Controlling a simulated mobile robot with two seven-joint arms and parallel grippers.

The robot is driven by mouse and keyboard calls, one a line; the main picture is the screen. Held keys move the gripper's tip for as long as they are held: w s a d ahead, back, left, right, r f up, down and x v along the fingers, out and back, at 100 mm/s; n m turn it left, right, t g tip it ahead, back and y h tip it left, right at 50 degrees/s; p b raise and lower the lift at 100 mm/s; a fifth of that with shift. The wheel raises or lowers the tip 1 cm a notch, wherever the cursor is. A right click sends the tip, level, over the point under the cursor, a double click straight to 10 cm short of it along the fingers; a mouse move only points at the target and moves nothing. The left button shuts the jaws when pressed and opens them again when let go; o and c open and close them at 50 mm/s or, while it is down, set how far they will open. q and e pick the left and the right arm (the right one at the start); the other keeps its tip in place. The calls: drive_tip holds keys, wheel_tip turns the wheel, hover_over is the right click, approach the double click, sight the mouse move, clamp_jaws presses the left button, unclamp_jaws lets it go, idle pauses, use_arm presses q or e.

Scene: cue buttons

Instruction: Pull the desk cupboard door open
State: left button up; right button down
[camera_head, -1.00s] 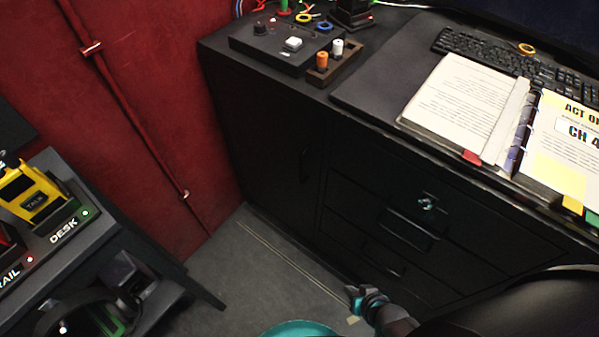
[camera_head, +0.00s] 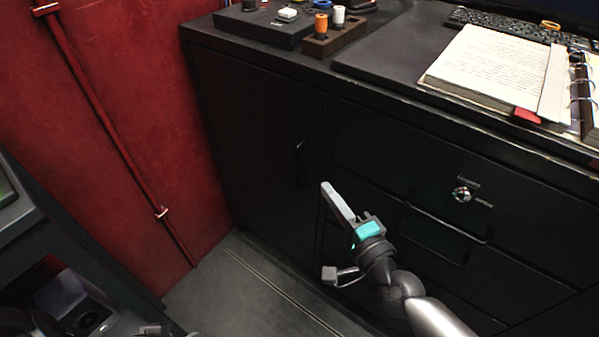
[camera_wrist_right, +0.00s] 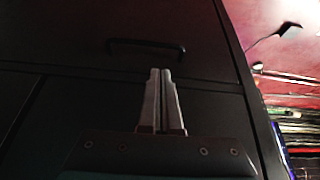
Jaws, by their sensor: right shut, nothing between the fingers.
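The black desk's cupboard door (camera_head: 250,150) is the plain left panel of the desk front, beside the red wall, and it looks closed. Its dark handle (camera_head: 301,160) is upright near the door's right edge. In the right wrist view a black bar handle (camera_wrist_right: 146,45) lies across the dark panel, just beyond my fingertips. My right gripper (camera_head: 327,188) is in front of the desk, a little right of and below the door handle. Its fingers (camera_wrist_right: 160,72) are shut together with nothing between them, and appear apart from the handle. My left gripper is not in view.
Drawers with a key lock (camera_head: 462,195) and a drawer handle (camera_head: 440,235) are right of the door. A button box (camera_head: 265,22), an open binder (camera_head: 490,70) and a keyboard (camera_head: 520,25) lie on top. Floor (camera_head: 235,290) before the door is clear.

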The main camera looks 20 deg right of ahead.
sight(306, 162)
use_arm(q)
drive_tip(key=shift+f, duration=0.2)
use_arm(e)
drive_tip(key=w, duration=0.3)
drive_tip(key=w+a, duration=0.1)
drive_tip(key=w, duration=0.2)
drive_tip(key=w+a, duration=0.1)
drive_tip(key=w, duration=0.3)
drive_tip(key=shift+r, duration=0.2)
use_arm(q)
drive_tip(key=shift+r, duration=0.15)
use_arm(e)
drive_tip(key=shift+s+a, duration=0.1)
drive_tip(key=shift+s, duration=0.05)
